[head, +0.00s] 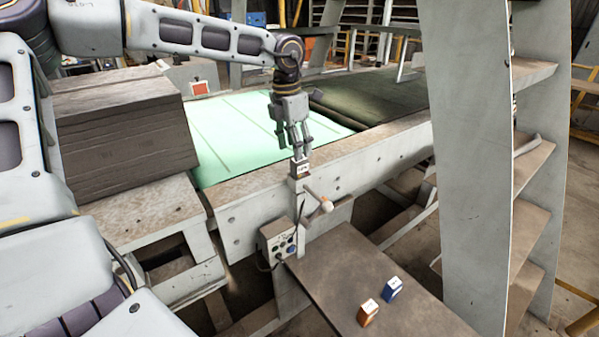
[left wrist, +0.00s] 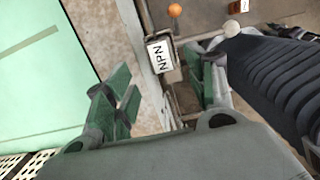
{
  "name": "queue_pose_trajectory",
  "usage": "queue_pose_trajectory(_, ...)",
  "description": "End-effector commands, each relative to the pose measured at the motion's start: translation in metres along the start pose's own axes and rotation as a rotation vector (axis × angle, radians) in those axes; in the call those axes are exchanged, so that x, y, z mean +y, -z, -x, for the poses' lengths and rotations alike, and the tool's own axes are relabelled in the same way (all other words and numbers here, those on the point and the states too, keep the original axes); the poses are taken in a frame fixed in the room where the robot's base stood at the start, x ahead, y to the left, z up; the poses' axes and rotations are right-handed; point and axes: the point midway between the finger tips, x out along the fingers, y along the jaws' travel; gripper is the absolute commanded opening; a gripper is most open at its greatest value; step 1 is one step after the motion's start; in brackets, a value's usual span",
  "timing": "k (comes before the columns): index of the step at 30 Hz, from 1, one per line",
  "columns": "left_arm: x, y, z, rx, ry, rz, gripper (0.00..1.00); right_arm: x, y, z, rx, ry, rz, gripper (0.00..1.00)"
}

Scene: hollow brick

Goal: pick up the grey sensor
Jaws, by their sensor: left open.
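The grey sensor (head: 299,170) is a small block with a white label on top, standing on a narrow post at the edge of the machine frame. Whether a finger touches the sensor cannot be told. My right gripper is not in view.
A lever with a pale knob (head: 326,205) sticks out just right of the sensor post. A control box (head: 277,240) hangs below. An orange box (head: 368,312) and a blue box (head: 391,289) stand on a brown table (head: 345,262). A ladder-like frame (head: 470,150) rises at right.

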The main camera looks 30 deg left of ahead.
Motion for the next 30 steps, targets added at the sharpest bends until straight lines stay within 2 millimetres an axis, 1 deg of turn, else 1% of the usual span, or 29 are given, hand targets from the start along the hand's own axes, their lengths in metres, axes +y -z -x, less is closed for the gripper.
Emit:
queue_pose_trajectory(1, 0.0, 0.0, -0.004, 0.001, 0.001, 0.0, 0.55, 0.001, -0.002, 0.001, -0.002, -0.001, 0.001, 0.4)
queue_pose_trajectory(5, 0.0, 0.0, -0.009, -0.001, 0.0, 0.0, 0.55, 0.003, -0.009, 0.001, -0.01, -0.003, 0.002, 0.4)
queue_pose_trajectory(12, 0.0, 0.0, -0.01, -0.001, 0.0, 0.0, 0.55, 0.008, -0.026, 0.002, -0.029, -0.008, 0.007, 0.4)
queue_pose_trajectory(15, 0.0, 0.0, -0.01, -0.001, 0.0, 0.0, 0.55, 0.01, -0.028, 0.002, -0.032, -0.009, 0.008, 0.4)
queue_pose_trajectory(19, 0.0, -0.001, -0.013, 0.0, 0.0, 0.0, 0.55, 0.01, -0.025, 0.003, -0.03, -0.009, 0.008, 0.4)
queue_pose_trajectory(23, -0.001, -0.003, -0.021, 0.0, 0.0, 0.0, 0.55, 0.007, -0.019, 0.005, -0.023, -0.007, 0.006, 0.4)
queue_pose_trajectory(30, -0.003, -0.007, -0.042, 0.001, 0.001, 0.0, 0.55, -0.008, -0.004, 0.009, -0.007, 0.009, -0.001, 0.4)
